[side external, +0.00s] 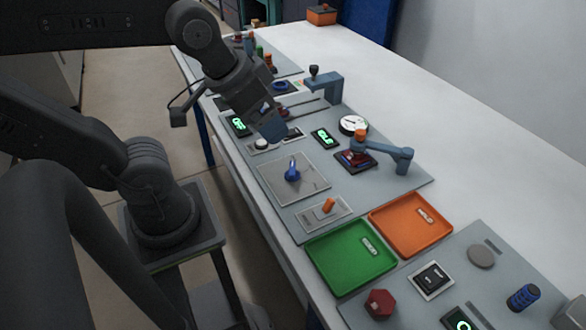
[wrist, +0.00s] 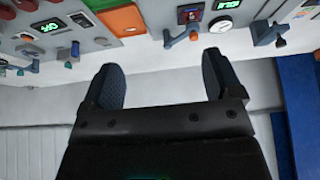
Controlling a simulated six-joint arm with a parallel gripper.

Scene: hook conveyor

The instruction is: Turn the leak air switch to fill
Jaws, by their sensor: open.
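A blue rotary switch (side external: 292,172) stands on a square grey plate (side external: 272,187) on the panel in the side external view. A smaller plate just below it carries an orange lever (side external: 328,206). The labels are too small to read, so I cannot tell for certain which one is the leak air switch. My gripper (side external: 273,130) is above the panel, up and left of the blue switch and apart from it. In the wrist view my gripper (wrist: 162,76) is open, with nothing between its two fingers. The blue switch is not identifiable there.
A blue clamp (side external: 398,155), a round gauge (side external: 353,125) and another blue clamp post (side external: 330,86) rise from the panel. Green (side external: 350,262) and orange (side external: 412,224) trays lie nearer the camera. The white table (side external: 470,140) is clear right of the panel.

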